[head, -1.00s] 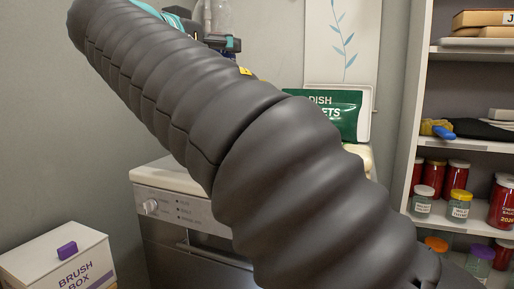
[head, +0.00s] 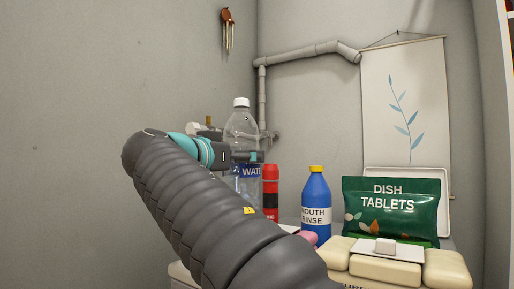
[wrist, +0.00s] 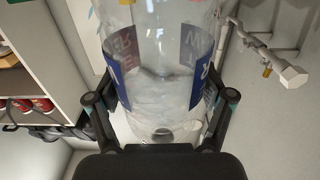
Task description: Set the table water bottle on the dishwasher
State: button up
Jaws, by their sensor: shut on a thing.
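The water bottle (head: 241,128) is clear plastic with a white cap and a blue label, upright in the head view. My gripper (head: 240,157) is shut on it, partly hidden by my arm. In the wrist view the bottle (wrist: 160,70) fills the middle, with a finger of my gripper (wrist: 160,105) on each side. The dishwasher (head: 180,272) shows only a bit of its pale top at the lower edge of the head view; my arm and several items hide most of it. I cannot tell whether the bottle's base touches the top.
A red bottle (head: 270,190), a blue mouth rinse bottle (head: 316,205), a green dish tablets bag (head: 391,212) and pale soap-like blocks (head: 385,270) stand close on the right. A pipe (head: 300,54) runs along the wall behind. The left side looks clear.

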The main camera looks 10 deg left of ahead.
jog(key=w+a+f, duration=0.3)
jog(key=a+f, duration=0.1)
jog(key=f, duration=0.3)
jog(key=shift+w+a+f, duration=0.15)
jog(key=shift+w+a, duration=0.05)
jog(key=shift+a, duration=0.15)
jog(key=shift+f+b, duration=0.15)
jog(key=shift+b, duration=0.25)
jog(key=o, duration=1.7)
jog(key=shift+f, duration=0.1)
jog(key=v, duration=1.2)
jog(key=shift+b, duration=0.3)
